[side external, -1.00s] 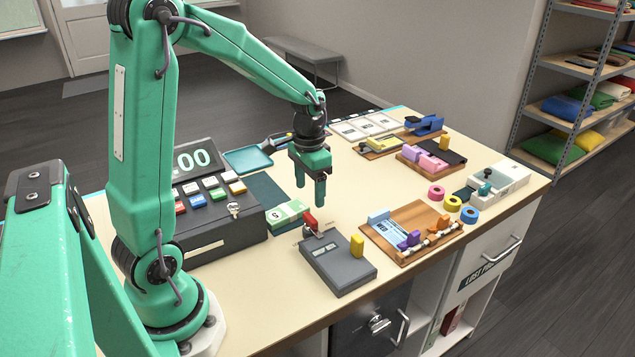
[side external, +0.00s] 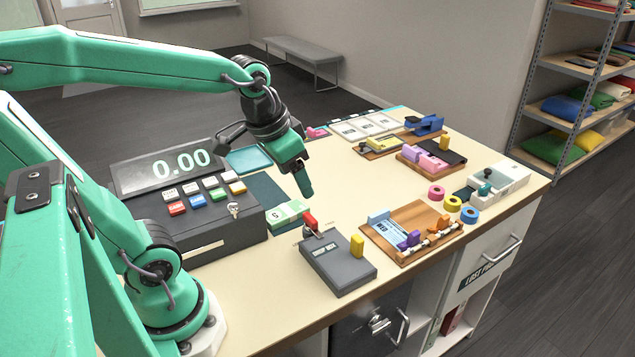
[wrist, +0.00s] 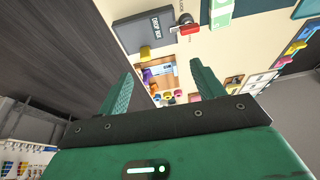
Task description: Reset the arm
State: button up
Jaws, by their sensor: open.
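My green gripper (side external: 303,182) hangs above the counter near the cash register in the side view, fingers tilted downward. In the wrist view its two fingers (wrist: 163,88) are spread apart with nothing between them. It is open and empty, clear of the counter.
A cash register (side external: 196,222) stands left on the counter, with banknotes (side external: 287,215) beside it. A grey drop box (side external: 337,265) with a red-handled key is at the front. A wooden board (side external: 412,232), tape rolls (side external: 452,203) and a white box (side external: 505,178) stand right. The counter's middle is clear.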

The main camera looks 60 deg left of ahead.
jog(key=shift+t, duration=0.8)
jog(key=shift+s+d+r, duration=0.25)
jog(key=shift+s+d, duration=0.15)
jog(key=shift+s, duration=0.35)
jog(key=shift+s+d+r, duration=0.3)
jog(key=shift+s+d, duration=0.1)
jog(key=shift+s, duration=0.4)
jog(key=shift+s+d+r, duration=0.25)
jog(key=shift+s+d, duration=0.15)
jog(key=shift+s, duration=0.35)
